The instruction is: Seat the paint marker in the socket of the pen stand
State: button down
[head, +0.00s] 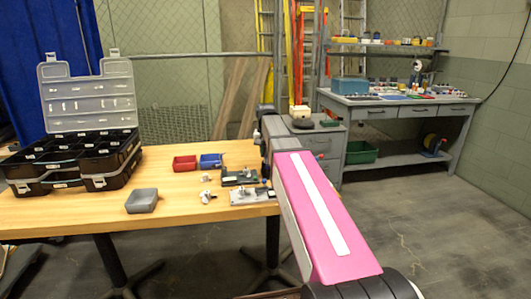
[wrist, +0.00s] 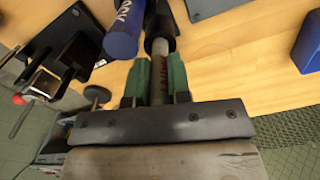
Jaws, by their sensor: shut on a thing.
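In the wrist view my gripper (wrist: 161,85) has its two green fingers closed on a slim grey marker with red lettering (wrist: 159,68), which I take for the paint marker. Its far end is dark and wider (wrist: 158,32). Close on its left is a blue cylinder with white lettering (wrist: 123,32); I cannot tell whether they touch. The pen stand and its socket cannot be made out for certain; the part beyond the marker's dark end is out of frame. In the head view my pink arm hides the gripper and the marker.
A wooden table (head: 100,220) bears an open black toolbox (head: 75,160), a grey tray (head: 141,201), a red bin (head: 184,163), a blue bin (head: 210,161) and small metal fixtures (head: 248,196). Black hardware with a red knob (wrist: 18,99) lies left in the wrist view, a blue block (wrist: 308,45) right.

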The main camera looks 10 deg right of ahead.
jog(key=shift+f, duration=0.8)
dwell(0.4)
jog(key=c, duration=1)
grip_release()
jog(key=shift+r, duration=0.15)
notch_tip(320, 180, up, 14)
jog(key=shift+f, duration=0.1)
jog(key=shift+r, duration=0.4)
